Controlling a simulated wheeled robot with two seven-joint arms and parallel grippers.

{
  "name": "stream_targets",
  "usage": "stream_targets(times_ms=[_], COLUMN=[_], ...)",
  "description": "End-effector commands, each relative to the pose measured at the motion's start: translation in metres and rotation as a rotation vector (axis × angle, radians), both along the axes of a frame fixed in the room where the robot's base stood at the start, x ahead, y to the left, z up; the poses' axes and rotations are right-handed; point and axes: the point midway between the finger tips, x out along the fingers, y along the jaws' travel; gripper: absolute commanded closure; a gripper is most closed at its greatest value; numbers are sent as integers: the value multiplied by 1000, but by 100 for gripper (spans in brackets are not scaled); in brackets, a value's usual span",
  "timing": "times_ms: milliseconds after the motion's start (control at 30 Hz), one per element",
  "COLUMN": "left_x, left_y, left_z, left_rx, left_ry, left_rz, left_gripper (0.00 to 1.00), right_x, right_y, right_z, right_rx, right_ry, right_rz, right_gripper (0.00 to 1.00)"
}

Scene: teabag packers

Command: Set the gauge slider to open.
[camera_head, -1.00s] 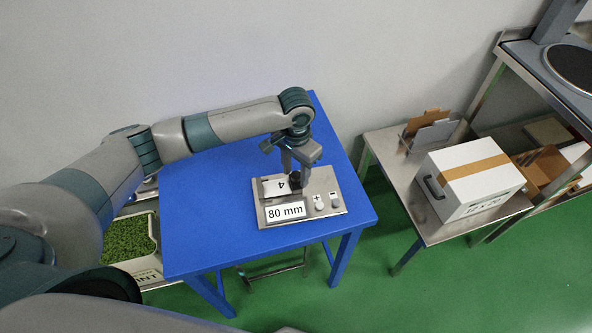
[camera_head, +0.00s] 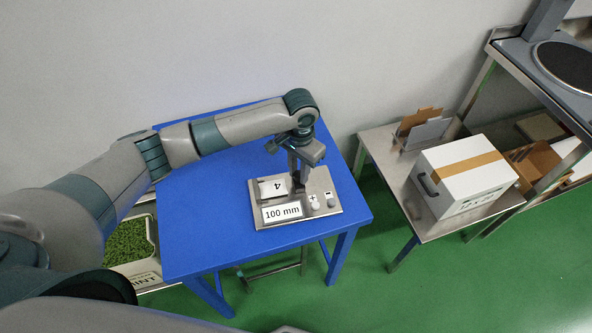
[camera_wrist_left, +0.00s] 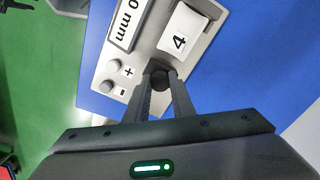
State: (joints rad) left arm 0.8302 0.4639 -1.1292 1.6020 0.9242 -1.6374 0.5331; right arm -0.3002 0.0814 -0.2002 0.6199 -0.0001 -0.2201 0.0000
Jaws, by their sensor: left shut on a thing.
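The gauge (camera_head: 308,218) is a grey metal panel on the blue table (camera_head: 205,225). Its display (camera_head: 282,212) reads "100 mm", and a white block marked 4 (camera_head: 271,188) sits behind the display. My left gripper (camera_head: 298,184) reaches down onto the panel beside that block. In the left wrist view its fingers (camera_wrist_left: 160,84) are shut on a dark round slider knob (camera_wrist_left: 158,76). The slider's track and any "open" mark are hidden or too small to read. My right gripper is not in view.
Plus (camera_head: 314,201) and minus (camera_head: 330,198) buttons sit right of the knob. A steel table to the right holds a white box (camera_head: 465,175). A bin of green leaves (camera_head: 128,243) stands left of the blue table, whose left part is clear.

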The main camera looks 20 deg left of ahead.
Motion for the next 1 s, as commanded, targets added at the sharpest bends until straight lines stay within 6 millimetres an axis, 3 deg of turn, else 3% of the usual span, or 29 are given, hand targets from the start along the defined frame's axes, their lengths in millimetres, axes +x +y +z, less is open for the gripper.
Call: stream_targets(times_ms=[33,67,133,667,1000], left_x=[2,3,2,2,3], left_y=[-3,-3,-3,-2,-2], left_z=[2,2,2,10,60], left_rx=[-8,-8,-8,-6,-6], left_ry=[-8,-8,-8,-5,-9], left_rz=[-2,-2,-2,-1,-3], left_gripper=[100,76,59,59,59], right_x=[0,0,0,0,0], right_y=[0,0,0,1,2], right_z=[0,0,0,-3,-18], right_rx=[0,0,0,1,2], right_ry=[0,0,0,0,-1], right_rz=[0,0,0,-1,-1], right_gripper=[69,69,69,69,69])
